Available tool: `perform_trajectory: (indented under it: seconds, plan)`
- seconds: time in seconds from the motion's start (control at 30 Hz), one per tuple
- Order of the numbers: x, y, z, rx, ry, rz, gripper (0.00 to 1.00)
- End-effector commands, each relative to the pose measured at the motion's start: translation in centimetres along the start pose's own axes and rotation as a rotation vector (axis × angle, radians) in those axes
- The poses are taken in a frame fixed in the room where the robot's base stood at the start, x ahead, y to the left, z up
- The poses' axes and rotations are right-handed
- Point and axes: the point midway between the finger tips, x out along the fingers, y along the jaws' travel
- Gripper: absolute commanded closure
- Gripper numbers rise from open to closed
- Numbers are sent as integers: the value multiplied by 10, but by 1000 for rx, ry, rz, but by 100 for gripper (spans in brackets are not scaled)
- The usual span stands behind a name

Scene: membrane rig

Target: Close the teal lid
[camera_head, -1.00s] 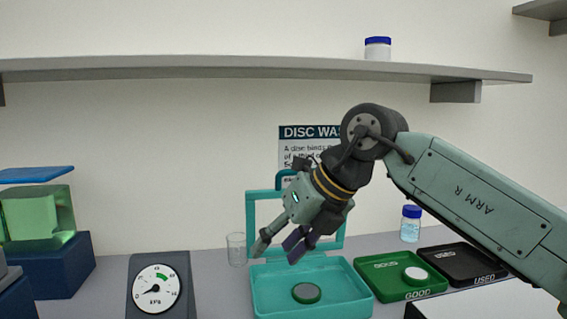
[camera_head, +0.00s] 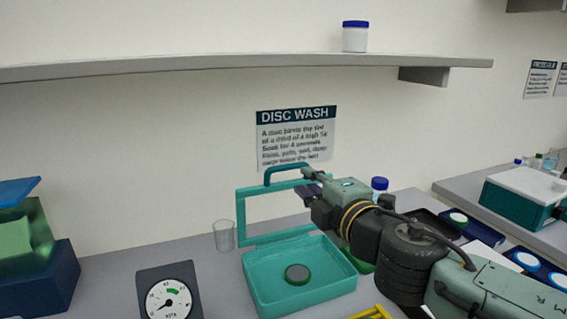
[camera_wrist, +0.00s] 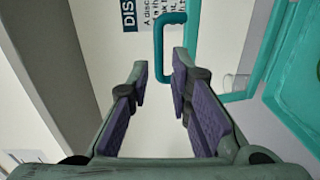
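The teal lid (camera_head: 240,218) is an open frame standing upright at the back edge of the teal tray (camera_head: 262,295), with a looped handle (camera_head: 283,171) on its top edge. A dark green and grey disc (camera_head: 297,274) lies in the tray. My gripper (camera_head: 306,180) is at the lid's top right, close to the handle. In the wrist view my gripper (camera_wrist: 158,85) is open, its purple pads apart. The handle (camera_wrist: 159,50) shows just beyond the fingertips, roughly in line with the gap. I see no contact with it.
A glass beaker (camera_head: 223,236) stands left of the lid. A dial gauge (camera_head: 169,295) is at the front left. The shelf (camera_head: 250,64) runs above, with a blue-capped jar (camera_head: 355,37) on it. A blue-capped bottle (camera_head: 379,187) stands behind my arm.

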Motion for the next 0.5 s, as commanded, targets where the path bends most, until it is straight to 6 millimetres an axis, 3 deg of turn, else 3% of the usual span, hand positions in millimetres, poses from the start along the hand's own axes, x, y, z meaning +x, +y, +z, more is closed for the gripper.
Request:
perform_trajectory:
  seconds: [0.3,0.5]
  plan:
    - [57,1,-2,-2,6,1,81]
    - [84,1,-2,-1,4,1,81]
